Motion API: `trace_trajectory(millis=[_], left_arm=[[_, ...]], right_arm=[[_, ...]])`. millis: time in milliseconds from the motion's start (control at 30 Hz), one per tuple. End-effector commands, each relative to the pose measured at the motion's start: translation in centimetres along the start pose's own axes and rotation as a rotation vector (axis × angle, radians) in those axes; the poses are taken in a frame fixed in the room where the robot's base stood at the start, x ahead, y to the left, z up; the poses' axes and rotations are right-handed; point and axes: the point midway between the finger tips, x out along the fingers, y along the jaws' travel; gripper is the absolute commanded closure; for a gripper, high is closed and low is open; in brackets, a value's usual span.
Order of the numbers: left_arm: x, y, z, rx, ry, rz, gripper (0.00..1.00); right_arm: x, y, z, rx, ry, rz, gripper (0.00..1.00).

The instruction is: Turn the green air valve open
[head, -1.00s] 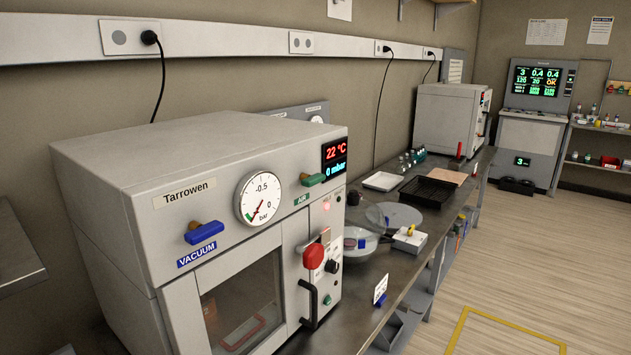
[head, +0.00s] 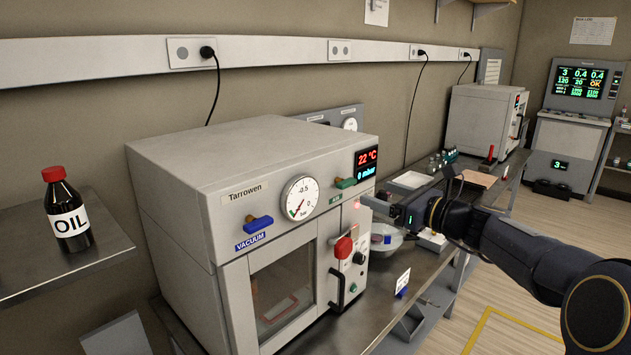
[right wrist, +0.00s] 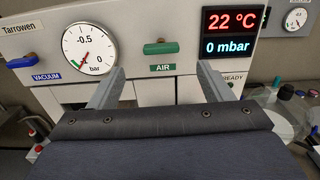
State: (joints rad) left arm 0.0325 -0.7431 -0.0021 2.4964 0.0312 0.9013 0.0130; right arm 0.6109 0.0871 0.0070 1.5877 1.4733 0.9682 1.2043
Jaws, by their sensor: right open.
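The green air valve (head: 346,183) sits on the upper front of the grey Tarrowen oven (head: 235,265), left of the display. In the right wrist view its green handle (right wrist: 168,48) lies roughly level above the green AIR label (right wrist: 166,68). My right gripper (head: 370,203) is just in front of the panel, a little below and right of the valve in the head view. In the right wrist view its two fingers (right wrist: 161,75) are spread and empty, pointing at the panel below the handle. They look apart from the valve. My left gripper is not in view.
A blue vacuum valve (head: 258,224) and a pressure gauge (head: 299,198) are left of the air valve. A red knob (head: 343,248) and black door handle (head: 338,290) are below. The display (head: 366,163) is close on the right. An oil bottle (head: 67,210) stands on the left shelf.

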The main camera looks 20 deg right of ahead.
Motion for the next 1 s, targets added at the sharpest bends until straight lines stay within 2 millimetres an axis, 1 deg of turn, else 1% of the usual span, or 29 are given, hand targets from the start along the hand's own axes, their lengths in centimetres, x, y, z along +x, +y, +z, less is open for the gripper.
trace_trajectory(millis=[33,133,400,500,633,867,900,1000], left_arm=[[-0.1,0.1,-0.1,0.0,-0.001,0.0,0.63],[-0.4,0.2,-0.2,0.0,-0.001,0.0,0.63],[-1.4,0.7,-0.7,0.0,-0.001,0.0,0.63],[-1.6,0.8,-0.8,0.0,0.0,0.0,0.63],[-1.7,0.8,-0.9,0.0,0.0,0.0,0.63],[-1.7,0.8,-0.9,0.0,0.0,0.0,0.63],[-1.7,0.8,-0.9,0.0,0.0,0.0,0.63],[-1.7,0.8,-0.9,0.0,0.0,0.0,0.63]], right_arm=[[0.3,-0.3,0.1,0.013,-0.006,-0.004,0.27],[1.5,-0.3,0.3,0.017,-0.009,-0.003,0.27],[5.8,-0.2,0.3,0.014,-0.007,-0.001,0.27],[6.9,-0.2,0.3,0.013,-0.007,-0.002,0.27],[7.6,-0.2,0.2,0.012,-0.007,-0.002,0.27],[7.7,-0.2,0.2,0.01,-0.007,-0.003,0.27],[7.7,-0.2,0.2,0.01,-0.007,-0.003,0.29],[7.7,-0.2,0.2,0.01,-0.007,-0.003,0.42]])
